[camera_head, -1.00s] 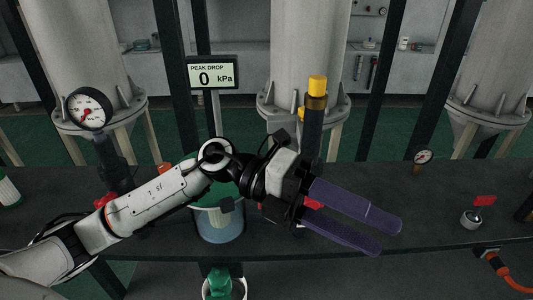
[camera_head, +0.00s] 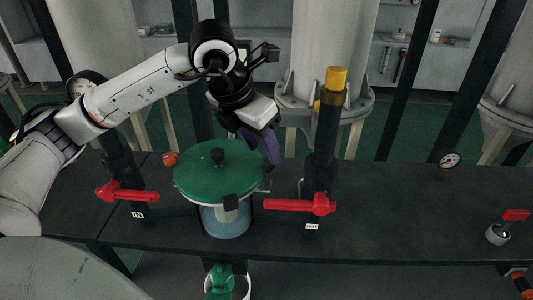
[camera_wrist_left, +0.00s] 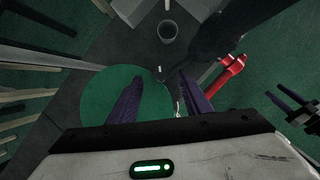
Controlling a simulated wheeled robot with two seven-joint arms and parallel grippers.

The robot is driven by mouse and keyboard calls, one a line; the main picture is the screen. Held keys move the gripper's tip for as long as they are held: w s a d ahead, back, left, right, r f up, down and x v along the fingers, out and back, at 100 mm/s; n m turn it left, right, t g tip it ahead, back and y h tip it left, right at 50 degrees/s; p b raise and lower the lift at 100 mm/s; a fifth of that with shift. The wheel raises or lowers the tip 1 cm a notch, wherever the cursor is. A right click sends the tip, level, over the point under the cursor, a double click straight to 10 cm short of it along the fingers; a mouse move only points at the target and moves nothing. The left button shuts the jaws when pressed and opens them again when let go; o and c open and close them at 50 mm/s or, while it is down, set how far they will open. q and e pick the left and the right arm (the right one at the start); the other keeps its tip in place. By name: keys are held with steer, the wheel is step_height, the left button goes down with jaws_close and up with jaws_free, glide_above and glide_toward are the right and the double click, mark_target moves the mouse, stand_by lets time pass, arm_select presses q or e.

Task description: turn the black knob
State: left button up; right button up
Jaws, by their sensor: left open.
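The black knob (camera_head: 217,156) stands up from the middle of a round green lid (camera_head: 197,183) in the head view. The lid sits on a clear vessel (camera_head: 226,222) on the dark bench. My left gripper (camera_head: 264,147) has purple fingers and is just right of and behind the knob, apart from it, near the lid's far right rim. In the left wrist view the fingers (camera_wrist_left: 161,85) are spread, with nothing seen between them but bench and part of the green lid (camera_wrist_left: 98,88). I cannot make out the knob there.
Red-handled valves stand left (camera_head: 127,193) and right (camera_head: 290,205) of the vessel. A tall dark pipe with a yellow cap (camera_head: 336,78) rises close to the right. A small gauge (camera_head: 449,159) is farther right. The bench between is clear.

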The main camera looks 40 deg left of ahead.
mark_target(266, 161)
arm_select(q)
steer(key=shift+x, duration=1.85)
steer(key=c, duration=1.1)
